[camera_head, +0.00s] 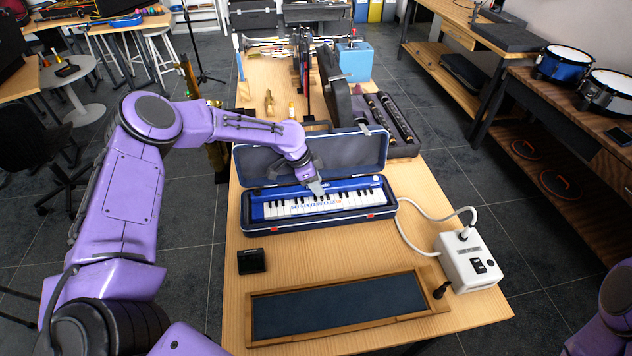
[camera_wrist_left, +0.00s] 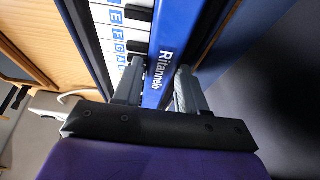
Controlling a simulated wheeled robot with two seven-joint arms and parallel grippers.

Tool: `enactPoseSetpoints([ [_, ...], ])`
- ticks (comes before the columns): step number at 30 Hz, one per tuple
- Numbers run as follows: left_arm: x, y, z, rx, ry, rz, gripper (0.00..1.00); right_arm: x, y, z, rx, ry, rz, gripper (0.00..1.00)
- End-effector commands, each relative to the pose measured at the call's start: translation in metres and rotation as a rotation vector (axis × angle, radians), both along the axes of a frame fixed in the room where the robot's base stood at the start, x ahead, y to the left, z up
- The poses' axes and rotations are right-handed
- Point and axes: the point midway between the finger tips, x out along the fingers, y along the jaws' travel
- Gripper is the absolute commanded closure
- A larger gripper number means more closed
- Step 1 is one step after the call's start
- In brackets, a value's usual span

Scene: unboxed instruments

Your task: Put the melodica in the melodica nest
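The melodica (camera_head: 318,200), blue with white and black keys, lies in an open dark-blue case (camera_head: 350,150) on the wooden table. It also shows in the left wrist view (camera_wrist_left: 158,50), with lettering along its blue strip. A shallow wooden tray (camera_head: 255,318) with a dark-blue lining lies empty near the table's front; I cannot tell which holder is the nest. My left gripper (camera_head: 317,188) is at the melodica's back edge near its middle. Its fingers (camera_wrist_left: 160,88) are apart, with the blue strip between them; contact is unclear. My right gripper is out of view.
A white box (camera_head: 468,262) with a pale hose (camera_head: 415,240) stands right of the case. A small black device (camera_head: 251,261) lies front left. Behind the case are a dark upright case (camera_head: 335,95), flute-like pieces (camera_head: 398,118) and a light-blue box (camera_head: 355,61).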

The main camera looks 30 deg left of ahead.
Motion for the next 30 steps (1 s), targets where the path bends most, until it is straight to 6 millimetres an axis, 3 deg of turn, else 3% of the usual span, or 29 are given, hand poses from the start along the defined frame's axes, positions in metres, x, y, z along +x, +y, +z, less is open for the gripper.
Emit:
enactPoseSetpoints([
  [11, 0.0, 0.001, 0.004, 0.0, -0.002, -0.001, 0.41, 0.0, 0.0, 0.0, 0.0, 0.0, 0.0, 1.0],
  [14, -0.002, 0.005, 0.018, -0.001, -0.006, 0.001, 0.41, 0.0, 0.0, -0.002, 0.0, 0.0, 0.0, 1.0],
  [24, -0.022, 0.03, 0.093, -0.002, -0.005, 0.001, 0.41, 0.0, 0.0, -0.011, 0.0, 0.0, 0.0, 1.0],
  [30, -0.027, 0.036, 0.111, -0.001, 0.0, 0.0, 0.41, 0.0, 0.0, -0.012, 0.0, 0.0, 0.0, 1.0],
])
